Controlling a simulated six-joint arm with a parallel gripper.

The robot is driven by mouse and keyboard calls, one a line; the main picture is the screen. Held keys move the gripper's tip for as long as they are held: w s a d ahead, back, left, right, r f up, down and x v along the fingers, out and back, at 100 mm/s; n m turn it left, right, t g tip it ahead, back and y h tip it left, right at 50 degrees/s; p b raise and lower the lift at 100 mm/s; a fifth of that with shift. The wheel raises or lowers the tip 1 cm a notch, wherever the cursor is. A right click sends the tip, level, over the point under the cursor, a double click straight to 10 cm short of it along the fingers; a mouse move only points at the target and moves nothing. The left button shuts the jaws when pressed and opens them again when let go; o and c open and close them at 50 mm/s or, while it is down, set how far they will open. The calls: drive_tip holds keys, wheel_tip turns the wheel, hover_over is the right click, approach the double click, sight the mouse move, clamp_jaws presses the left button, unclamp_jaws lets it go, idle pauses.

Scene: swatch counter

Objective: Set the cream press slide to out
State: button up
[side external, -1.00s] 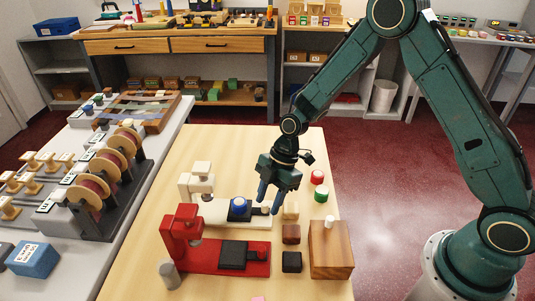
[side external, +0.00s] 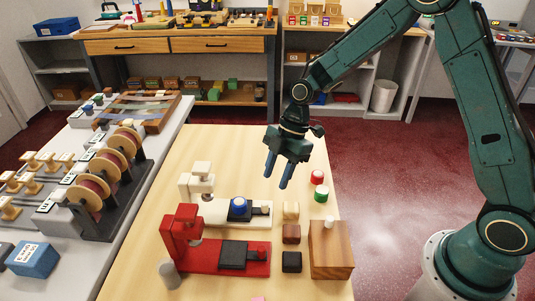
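The cream press (side external: 202,174) stands on the wooden table behind the red press. Its dark slide (side external: 240,214) sits toward the right end of the cream base, clear of the press head, with a blue round piece with a white top (side external: 239,204) on it.
The red press (side external: 184,230) with its own dark slide (side external: 233,255) is in front. Small blocks (side external: 291,233) and a wooden box with a white knob (side external: 331,249) stand to the right, with red (side external: 318,177) and green (side external: 321,195) pieces behind. The table's back is clear.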

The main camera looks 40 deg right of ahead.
drive_tip(key=v, duration=0.6)
drive_tip(key=shift+d, duration=0.1)
drive_tip(key=s+d+r+m+t+h, duration=0.25)
drive_tip(key=s+r+m, duration=0.55)
drive_tip(key=s+r, duration=0.4)
drive_tip(key=s+d+r+m+t+h, duration=0.1)
drive_tip(key=s+d+m, duration=0.1)
drive_tip(key=s+m, duration=0.3)
drive_tip(key=s+d+r+m+t+h, duration=0.1)
drive_tip(key=s+d+r+m+t, duration=0.1)
drive_tip(key=s+m, duration=0.3)
drive_tip(key=shift+s+d+r, duration=0.25)
drive_tip(key=shift+s+d, duration=0.05)
drive_tip(key=shift+s, duration=1.2)
